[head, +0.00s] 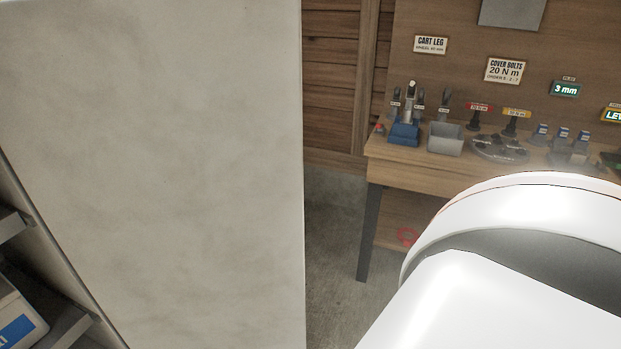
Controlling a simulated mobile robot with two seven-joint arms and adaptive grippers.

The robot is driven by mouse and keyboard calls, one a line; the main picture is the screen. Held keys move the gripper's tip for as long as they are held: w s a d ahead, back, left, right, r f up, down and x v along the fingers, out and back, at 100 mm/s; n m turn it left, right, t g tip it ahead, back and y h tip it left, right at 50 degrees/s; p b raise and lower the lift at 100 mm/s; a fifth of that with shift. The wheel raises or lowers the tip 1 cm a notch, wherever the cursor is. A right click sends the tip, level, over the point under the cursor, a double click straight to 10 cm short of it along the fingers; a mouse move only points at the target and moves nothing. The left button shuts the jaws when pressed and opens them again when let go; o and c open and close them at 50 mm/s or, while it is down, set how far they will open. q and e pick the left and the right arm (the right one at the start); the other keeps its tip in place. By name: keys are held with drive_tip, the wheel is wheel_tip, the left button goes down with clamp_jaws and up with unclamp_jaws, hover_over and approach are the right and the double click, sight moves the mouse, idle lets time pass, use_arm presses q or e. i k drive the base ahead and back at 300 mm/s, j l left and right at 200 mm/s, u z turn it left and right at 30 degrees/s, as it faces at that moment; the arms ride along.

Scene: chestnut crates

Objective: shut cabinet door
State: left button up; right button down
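A large pale, mottled panel (180,170) fills the left half of the head view. It appears to be the cabinet door, standing open beside the cabinet's grey shelves (62,325) at the lower left. Its straight right edge is upright. No handle shows on the visible face, and its top and bottom run out of the picture. Neither of my grippers is in view. A white, rounded part of my own arm covers the lower right, but its gripper is hidden or out of frame.
A white box with a blue label (15,322) sits on a shelf at lower left. A wooden workbench (425,171) with tools and holders stands behind on the right, under a signed wooden board (455,75). Bare concrete floor (335,235) lies between panel and bench.

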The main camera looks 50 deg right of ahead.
sight(158, 144)
drive_tip(key=l, duration=1.6)
